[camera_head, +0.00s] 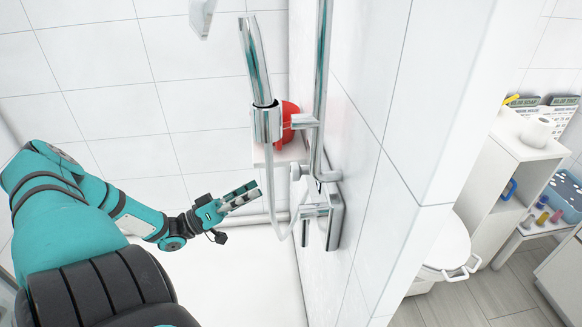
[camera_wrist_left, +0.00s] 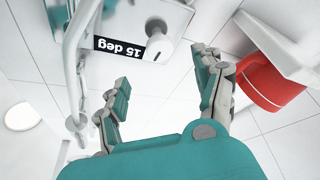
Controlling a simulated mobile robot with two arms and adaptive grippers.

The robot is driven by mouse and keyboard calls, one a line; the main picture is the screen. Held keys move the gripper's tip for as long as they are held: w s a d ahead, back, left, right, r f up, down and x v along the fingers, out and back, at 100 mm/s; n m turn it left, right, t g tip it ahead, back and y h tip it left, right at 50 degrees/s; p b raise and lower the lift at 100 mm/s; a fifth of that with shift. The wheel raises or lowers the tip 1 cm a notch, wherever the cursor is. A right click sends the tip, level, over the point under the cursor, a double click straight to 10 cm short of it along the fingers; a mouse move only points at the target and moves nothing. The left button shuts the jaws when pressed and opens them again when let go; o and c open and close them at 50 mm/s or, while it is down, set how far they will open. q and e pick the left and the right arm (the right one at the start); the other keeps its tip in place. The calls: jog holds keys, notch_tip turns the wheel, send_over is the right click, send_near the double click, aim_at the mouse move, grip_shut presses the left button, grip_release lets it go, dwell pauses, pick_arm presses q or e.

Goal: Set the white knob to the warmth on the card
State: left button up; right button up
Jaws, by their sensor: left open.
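The white knob (camera_wrist_left: 157,47) shows in the left wrist view beside a black label (camera_wrist_left: 118,47) that reads "15 deg", upside down in the picture. Both sit on a white fitting. In the head view, a chrome and white shower control (camera_head: 334,215) is on the tiled wall, but its knob cannot be made out. My left gripper (camera_head: 248,194) is open and empty, left of the control. In the left wrist view its fingers (camera_wrist_left: 168,90) are spread, with the knob beyond them and not touched. I cannot identify the card. My right gripper is not in view.
A chrome shower head and hose (camera_head: 266,115) hang near the wall. A red object (camera_head: 289,112) stands on a small shelf. The shower floor is clear.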

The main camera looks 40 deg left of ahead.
aim_at(292, 172)
pick_arm(q)
jog(key=x, duration=1.1)
jog(key=shift+w, duration=0.1)
jog(key=shift+c, duration=0.4)
jog(key=c, duration=1.1)
